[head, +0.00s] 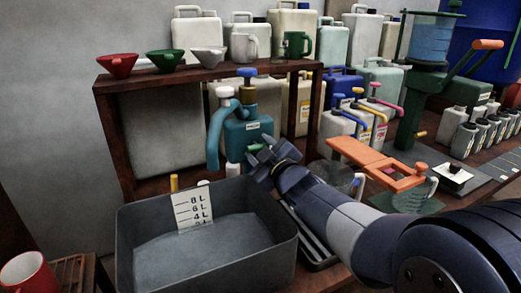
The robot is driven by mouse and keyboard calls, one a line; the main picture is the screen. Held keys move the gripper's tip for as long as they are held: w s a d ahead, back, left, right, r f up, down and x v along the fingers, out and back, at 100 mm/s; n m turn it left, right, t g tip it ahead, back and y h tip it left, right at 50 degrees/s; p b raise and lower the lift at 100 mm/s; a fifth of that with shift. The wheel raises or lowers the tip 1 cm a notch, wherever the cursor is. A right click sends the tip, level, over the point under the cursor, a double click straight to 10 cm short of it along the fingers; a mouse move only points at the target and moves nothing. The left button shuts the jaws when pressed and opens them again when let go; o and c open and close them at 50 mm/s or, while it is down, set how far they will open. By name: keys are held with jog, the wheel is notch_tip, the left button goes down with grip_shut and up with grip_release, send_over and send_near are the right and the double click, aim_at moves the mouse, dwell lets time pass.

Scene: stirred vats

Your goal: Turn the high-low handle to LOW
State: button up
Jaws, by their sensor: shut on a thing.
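I cannot tell from this view whether that part is the high-low handle, and no HIGH or LOW marking is readable. A curved teal spout (214,135) stands just left of the jug. My arm reaches in from the lower right.
A grey basin (150,245) with a litre scale card (193,210) lies below left of the gripper. An orange paddle (365,155) is close to the right of my arm. A wooden shelf (215,73) with cups stands behind. Several jugs crowd the back.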

jog(key=shift+r, duration=0.1)
jog(key=shift+m+p, duration=0.4)
jog(key=shift+m, duration=0.1)
jog(key=shift+o, duration=0.9)
jog(key=shift+m, duration=0.4)
jog(key=o, duration=0.9)
jog(key=shift+c, duration=0.2)
